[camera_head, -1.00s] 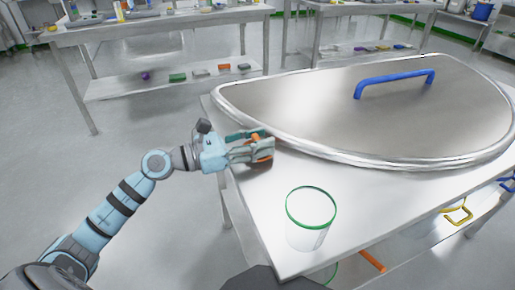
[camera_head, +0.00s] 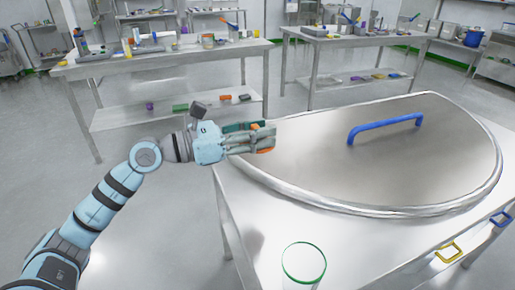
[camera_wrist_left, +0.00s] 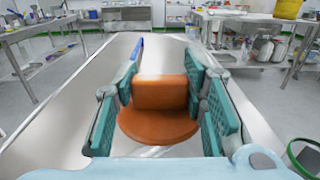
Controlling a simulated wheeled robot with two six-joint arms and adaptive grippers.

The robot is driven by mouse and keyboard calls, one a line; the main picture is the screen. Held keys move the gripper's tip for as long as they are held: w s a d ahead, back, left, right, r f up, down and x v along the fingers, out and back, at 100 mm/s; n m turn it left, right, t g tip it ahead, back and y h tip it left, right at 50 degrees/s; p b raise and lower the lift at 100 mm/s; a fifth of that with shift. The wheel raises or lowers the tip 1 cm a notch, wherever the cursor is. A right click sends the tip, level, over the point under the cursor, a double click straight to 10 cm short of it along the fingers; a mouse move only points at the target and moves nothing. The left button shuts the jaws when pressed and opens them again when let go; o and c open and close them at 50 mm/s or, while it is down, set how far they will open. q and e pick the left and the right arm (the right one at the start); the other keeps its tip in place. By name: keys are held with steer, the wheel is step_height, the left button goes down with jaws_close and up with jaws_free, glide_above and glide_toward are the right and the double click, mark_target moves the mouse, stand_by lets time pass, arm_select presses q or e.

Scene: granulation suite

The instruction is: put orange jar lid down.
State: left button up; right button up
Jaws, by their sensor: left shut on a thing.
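The orange jar lid (camera_wrist_left: 160,108) is between the teal finger pads of my left gripper (camera_wrist_left: 162,100) in the left wrist view. Its raised block is gripped and its round disc lies below. In the head view my left gripper (camera_head: 262,138) is shut on the lid, at the left end of the steel table, and an orange edge of the lid (camera_head: 264,151) shows under the fingers. The fingers hide most of the lid there. I cannot tell how far it is above the table. My right gripper is in neither view.
A large steel cover (camera_head: 420,150) with a blue handle (camera_head: 384,126) fills most of the table (camera_head: 350,248). A clear green-rimmed jar (camera_head: 303,262) stands near the front edge. Bare tabletop shows between jar and cover. Other benches (camera_head: 165,55) stand behind.

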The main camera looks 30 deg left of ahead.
arm_select(q)
step_height(320, 180, up, 3)
steer(key=shift+f, duration=0.2)
steer(key=s+d+f+m+g+h, duration=0.1)
steer(key=s+d+f, duration=0.2)
steer(key=s+f, duration=0.35)
steer(key=s+d+f+m+g+h, duration=0.1)
steer(key=s+d+f+g+h, duration=0.15)
steer(key=s+f, duration=0.35)
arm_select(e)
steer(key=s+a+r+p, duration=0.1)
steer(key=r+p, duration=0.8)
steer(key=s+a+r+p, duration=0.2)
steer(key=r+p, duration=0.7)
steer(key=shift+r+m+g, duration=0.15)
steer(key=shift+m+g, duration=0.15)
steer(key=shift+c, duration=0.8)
arm_select(q)
step_height(320, 180, up, 14)
steer(key=shift+s+t+y, duration=0.35)
steer(key=shift+s+y, duration=0.1)
